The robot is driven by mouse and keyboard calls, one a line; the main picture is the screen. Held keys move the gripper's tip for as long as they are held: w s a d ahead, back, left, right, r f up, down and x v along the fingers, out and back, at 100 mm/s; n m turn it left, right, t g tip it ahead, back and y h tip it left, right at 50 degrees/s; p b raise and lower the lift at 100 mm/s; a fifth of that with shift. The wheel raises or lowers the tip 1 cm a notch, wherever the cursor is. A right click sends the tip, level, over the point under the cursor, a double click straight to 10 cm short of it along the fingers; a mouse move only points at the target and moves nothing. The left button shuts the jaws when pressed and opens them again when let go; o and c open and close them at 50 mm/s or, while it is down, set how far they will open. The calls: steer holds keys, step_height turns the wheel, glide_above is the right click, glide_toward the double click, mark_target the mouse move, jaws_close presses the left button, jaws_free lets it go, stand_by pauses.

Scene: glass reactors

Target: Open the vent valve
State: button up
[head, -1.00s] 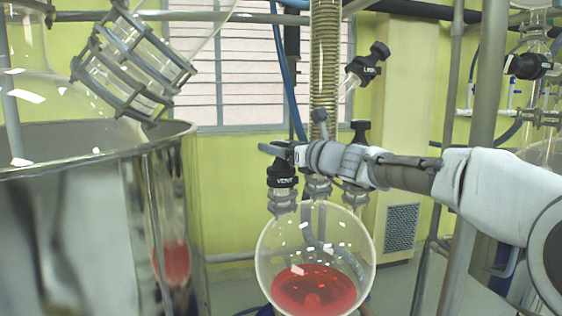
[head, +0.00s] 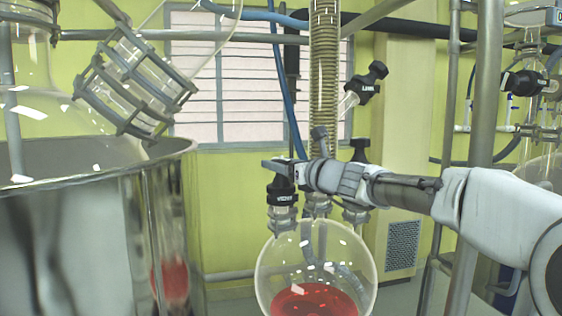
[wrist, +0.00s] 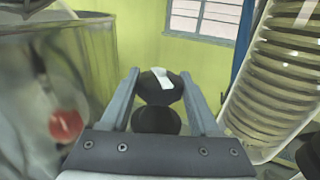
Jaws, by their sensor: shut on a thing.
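The vent valve (head: 283,192) is a black cap with a white label, on the left neck of a round glass flask (head: 265,268) holding red liquid. My gripper (head: 276,166) reaches in from the right and is shut on the top of the vent valve. In the wrist view, the valve's black knob (wrist: 156,96) sits between the two grey fingers, with a white mark on its top. The fingers hide part of the knob in the head view, and I cannot tell how far it is turned.
A large metal vessel (head: 75,250) stands close on the left. A coiled glass condenser (head: 324,70) rises just behind my gripper. Another black-capped valve (head: 360,88) is up to the right. A metal pole (head: 487,80) stands behind my arm.

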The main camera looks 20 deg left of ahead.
steer(key=shift+r+n+g+y+p, duration=0.1)
steer(key=shift+n+g+y+p, duration=1)
steer(key=shift+p, duration=1.85)
steer(key=shift+r+n+g+y+p, duration=0.1)
steer(key=shift+n+g+y+p, duration=0.3)
steer(key=shift+n+g+p, duration=1.5)
steer(key=m+g+p, duration=0.1)
steer(key=p, duration=0.2)
steer(key=shift+f, duration=0.25)
steer(key=o, duration=1.1)
steer(key=shift+d, duration=0.1)
